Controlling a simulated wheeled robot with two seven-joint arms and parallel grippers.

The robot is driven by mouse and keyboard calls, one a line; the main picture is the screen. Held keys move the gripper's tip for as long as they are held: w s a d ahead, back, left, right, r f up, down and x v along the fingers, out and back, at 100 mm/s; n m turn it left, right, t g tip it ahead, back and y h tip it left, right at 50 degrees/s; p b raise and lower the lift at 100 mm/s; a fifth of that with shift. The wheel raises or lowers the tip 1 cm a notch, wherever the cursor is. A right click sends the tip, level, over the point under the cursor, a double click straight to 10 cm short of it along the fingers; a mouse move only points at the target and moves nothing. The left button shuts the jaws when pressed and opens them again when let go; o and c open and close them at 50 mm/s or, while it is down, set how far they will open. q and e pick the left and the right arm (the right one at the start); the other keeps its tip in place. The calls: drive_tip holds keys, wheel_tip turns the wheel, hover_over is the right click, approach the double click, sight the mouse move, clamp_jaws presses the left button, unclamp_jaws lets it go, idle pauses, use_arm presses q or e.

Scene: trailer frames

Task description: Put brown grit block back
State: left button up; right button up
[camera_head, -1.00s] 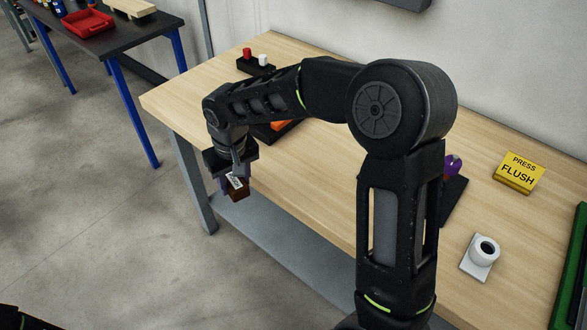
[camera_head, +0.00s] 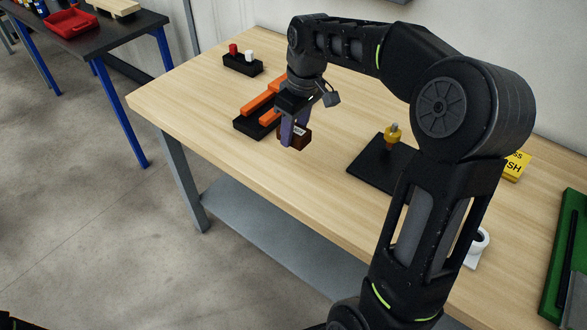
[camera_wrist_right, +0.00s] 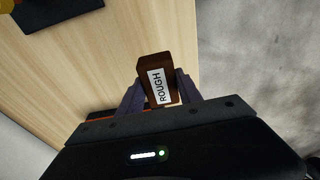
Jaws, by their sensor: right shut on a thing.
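A dark brown block (camera_head: 299,138) with a white label is held in my right gripper (camera_head: 293,132), above the wooden table. In the right wrist view, the block (camera_wrist_right: 158,80) sits between the two purple-grey fingers of the gripper (camera_wrist_right: 155,92), and its label reads ROUGH. A black holder (camera_head: 252,128) with orange bars (camera_head: 262,100) is on the table just left of and behind the gripper. The arm hides part of the holder's right side. My left gripper is not in view.
A black rack (camera_head: 240,66) with a red and a white peg stands at the back left. A black mat (camera_head: 367,167) with a yellow-topped piece (camera_head: 392,138) lies right of the gripper. A yellow sign block (camera_head: 517,165), a white fixture (camera_head: 471,262) and a green tray (camera_head: 567,235) are farther right.

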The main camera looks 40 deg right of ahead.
drive_tip(key=shift+f, duration=0.1)
hover_over(292, 169)
drive_tip(key=shift+s+d+f+p, duration=0.1)
drive_tip(key=shift+f+p, duration=0.15)
drive_tip(key=shift+f, duration=1.3)
drive_tip(key=shift+s+f+p, duration=0.1)
drive_tip(key=shift+f+p, duration=0.1)
drive_tip(key=shift+f, duration=1.3)
drive_tip(key=shift+f, duration=0.1)
wheel_tip(292, 169, down, 3)
drive_tip(key=shift+r+p, duration=0.1)
drive_tip(key=shift+p, duration=0.25)
drive_tip(key=shift+f, duration=0.35)
